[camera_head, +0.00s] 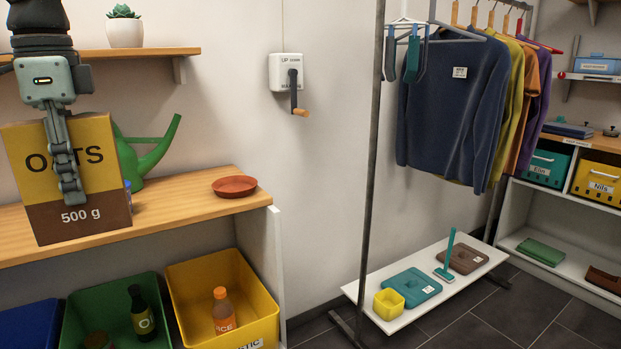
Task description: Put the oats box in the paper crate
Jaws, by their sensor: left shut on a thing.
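The oats box (68,217), yellow above and brown below, marked "500 g", is upright at the left. My left gripper (68,180) comes down from above and is shut on it, with a finger across its front face. I cannot tell whether the box touches the wooden shelf top behind and below it. A blue crate (28,325) is at the lower left, below the box and cut off by the picture edge. Its label is out of view, so I cannot read whether it is the paper crate. My right gripper is not in view.
A green crate (70,320) holds a dark bottle (143,318); a yellow crate (262,303) holds an orange bottle (223,312). The wooden shelf top (190,198) overhangs behind the crates. A green watering can (150,160) stands just behind the box, a terracotta saucer (234,186) to the right.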

